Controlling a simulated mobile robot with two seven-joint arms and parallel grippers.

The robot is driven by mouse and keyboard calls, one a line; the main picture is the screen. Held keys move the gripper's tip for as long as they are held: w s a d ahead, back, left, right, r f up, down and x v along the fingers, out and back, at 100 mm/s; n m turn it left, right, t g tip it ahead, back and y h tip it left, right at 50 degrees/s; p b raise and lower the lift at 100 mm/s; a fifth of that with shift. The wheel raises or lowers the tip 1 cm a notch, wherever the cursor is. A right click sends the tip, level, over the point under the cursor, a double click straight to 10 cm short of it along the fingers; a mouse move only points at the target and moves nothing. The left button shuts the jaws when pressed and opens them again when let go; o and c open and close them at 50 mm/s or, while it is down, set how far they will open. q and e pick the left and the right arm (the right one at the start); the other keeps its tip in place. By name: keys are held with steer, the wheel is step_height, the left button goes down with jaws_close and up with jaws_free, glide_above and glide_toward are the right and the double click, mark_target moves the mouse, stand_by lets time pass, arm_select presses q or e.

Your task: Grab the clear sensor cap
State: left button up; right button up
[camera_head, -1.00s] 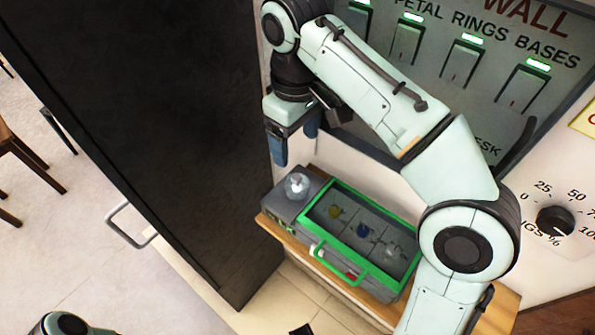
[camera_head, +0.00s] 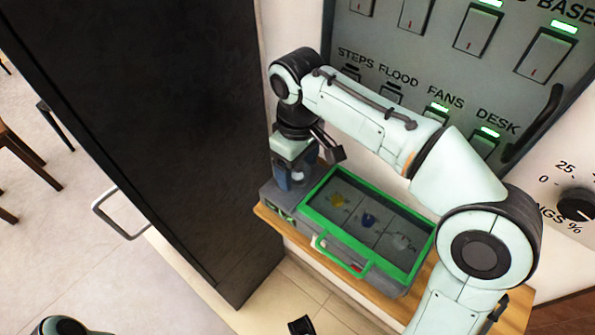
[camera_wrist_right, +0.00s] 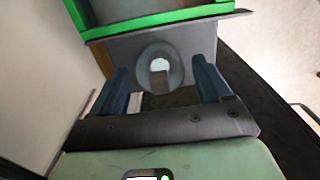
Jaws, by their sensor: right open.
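The clear sensor cap (camera_wrist_right: 160,66) is a round, see-through dome. It stands on the grey block at the left end of the green-framed case. In the head view it (camera_head: 298,174) is partly hidden by my right gripper (camera_head: 291,180). In the right wrist view my right gripper (camera_wrist_right: 163,86) is open, with one blue finger on each side of the cap in the picture. I cannot tell whether either finger touches it.
The case (camera_head: 318,225) has a green frame, a front handle and compartments holding small coloured pieces. It stands on a wooden shelf (camera_head: 385,310). A dark door (camera_head: 150,120) is close on the left. A switch panel (camera_head: 415,75) is on the wall behind.

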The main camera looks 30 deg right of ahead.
steer(key=shift+c, duration=0.3)
steer(key=c, duration=0.9)
steer(key=shift+o, duration=0.2)
steer(key=shift+r, duration=0.15)
